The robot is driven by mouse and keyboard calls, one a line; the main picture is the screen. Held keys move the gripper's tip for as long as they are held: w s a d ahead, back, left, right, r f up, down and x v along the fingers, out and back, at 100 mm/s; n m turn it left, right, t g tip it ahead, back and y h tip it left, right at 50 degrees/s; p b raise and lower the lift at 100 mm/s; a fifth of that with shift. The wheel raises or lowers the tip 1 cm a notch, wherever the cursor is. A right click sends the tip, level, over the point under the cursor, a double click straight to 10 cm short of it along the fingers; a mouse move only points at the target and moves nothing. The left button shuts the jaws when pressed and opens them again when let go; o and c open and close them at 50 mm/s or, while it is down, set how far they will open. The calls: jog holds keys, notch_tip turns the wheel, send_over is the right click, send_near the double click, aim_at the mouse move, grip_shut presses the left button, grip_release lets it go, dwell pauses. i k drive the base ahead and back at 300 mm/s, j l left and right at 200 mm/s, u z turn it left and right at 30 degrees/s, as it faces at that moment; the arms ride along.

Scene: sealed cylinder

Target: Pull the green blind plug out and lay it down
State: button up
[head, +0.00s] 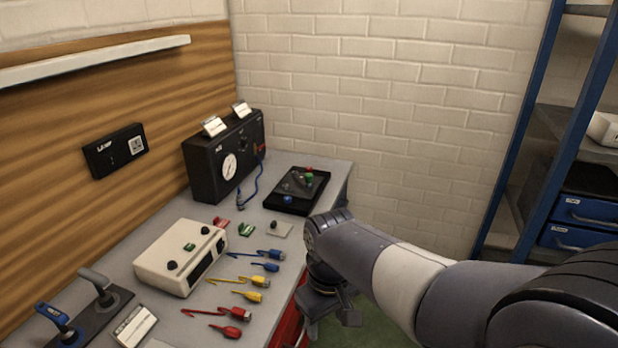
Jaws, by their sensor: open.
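Several small green things show, and I cannot tell for sure which is the green blind plug. One green piece (308,178) sits on the black plate (272,204) at the back of the bench, near a red one and a blue one (288,199). Another green piece (189,246) is on top of the white box (160,262). My gripper (331,313) is open, pointing down past the bench's right edge, apart from all of these. Nothing shows between its fingers.
A black gauge box (222,155) with a blue hose stands at the back left. A blue-framed shelf (520,130) stands at right.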

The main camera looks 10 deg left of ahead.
aim_at(308, 176)
jog(key=i+u, duration=0.15)
jog(key=u, duration=0.4)
jog(key=i+l+u, duration=0.3)
jog(key=i, duration=0.4)
jog(key=i+l+u, duration=0.3)
jog(key=i+l, duration=1.3)
